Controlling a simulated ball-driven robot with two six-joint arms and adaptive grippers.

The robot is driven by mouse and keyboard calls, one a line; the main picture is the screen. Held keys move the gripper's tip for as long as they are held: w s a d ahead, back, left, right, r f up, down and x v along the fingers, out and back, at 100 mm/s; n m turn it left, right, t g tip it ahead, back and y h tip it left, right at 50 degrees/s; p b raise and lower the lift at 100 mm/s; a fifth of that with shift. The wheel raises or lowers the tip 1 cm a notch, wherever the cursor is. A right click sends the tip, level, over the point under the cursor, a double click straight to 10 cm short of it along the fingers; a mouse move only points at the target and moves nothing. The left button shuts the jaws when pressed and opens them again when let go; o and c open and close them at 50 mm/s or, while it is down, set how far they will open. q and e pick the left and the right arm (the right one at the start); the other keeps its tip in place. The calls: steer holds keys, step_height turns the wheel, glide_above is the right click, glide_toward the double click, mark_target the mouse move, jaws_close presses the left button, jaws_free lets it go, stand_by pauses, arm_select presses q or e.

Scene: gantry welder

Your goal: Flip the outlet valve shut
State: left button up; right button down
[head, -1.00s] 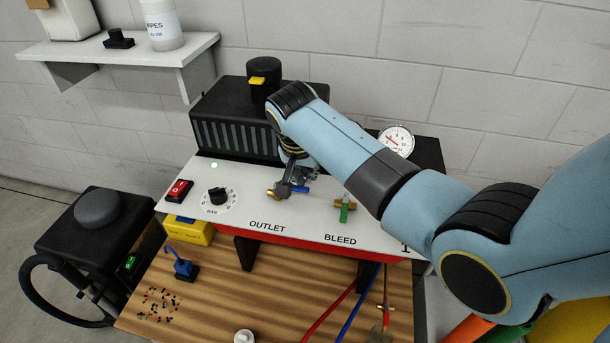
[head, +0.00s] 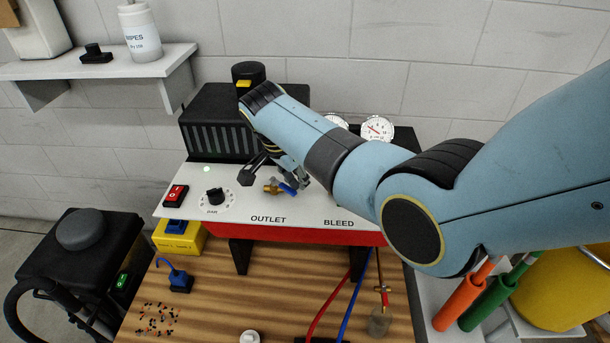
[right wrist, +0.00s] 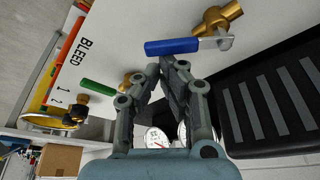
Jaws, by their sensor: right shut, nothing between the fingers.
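The outlet valve has a brass body (head: 271,187) on the white panel above the OUTLET label, with a blue lever (head: 288,189). The lever slants right and toward the panel's front, at an angle to the body. The right wrist view shows the brass body (right wrist: 217,18) and blue lever (right wrist: 172,46) clearly. My right gripper (right wrist: 167,62) is shut and empty, its fingertips close beside the lever's free end; I cannot tell if they touch. In the head view the right gripper (head: 295,176) is just behind the lever, partly hidden. My left gripper is not in view.
The bleed valve's green lever (right wrist: 98,88) is near the gripper. A black ribbed box (head: 212,125) stands behind the panel (head: 225,178). A black knob (head: 215,196) and red switch (head: 176,194) sit left. Gauges (head: 377,129) stand behind my arm.

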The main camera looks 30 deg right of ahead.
mark_target(289, 189)
steer(key=shift+s+a+m, duration=0.15)
steer(key=shift+a+m, duration=0.2)
steer(key=shift+m, duration=0.15)
steer(key=a+m, duration=0.1)
steer(key=a+m+g, duration=0.1)
steer(key=m, duration=0.1)
steer(key=shift+s+m+g+b, duration=0.3)
steer(key=shift+s+b, duration=0.05)
steer(key=shift+b, duration=0.05)
steer(key=shift+a+m+g, duration=0.3)
steer(key=shift+a+m, duration=0.25)
steer(key=shift+m, duration=0.45)
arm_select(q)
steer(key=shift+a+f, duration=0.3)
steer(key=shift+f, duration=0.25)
arm_select(e)
steer(key=shift+w+d+b, duration=0.25)
steer(key=shift+w+b, duration=0.45)
steer(key=shift+b, duration=0.35)
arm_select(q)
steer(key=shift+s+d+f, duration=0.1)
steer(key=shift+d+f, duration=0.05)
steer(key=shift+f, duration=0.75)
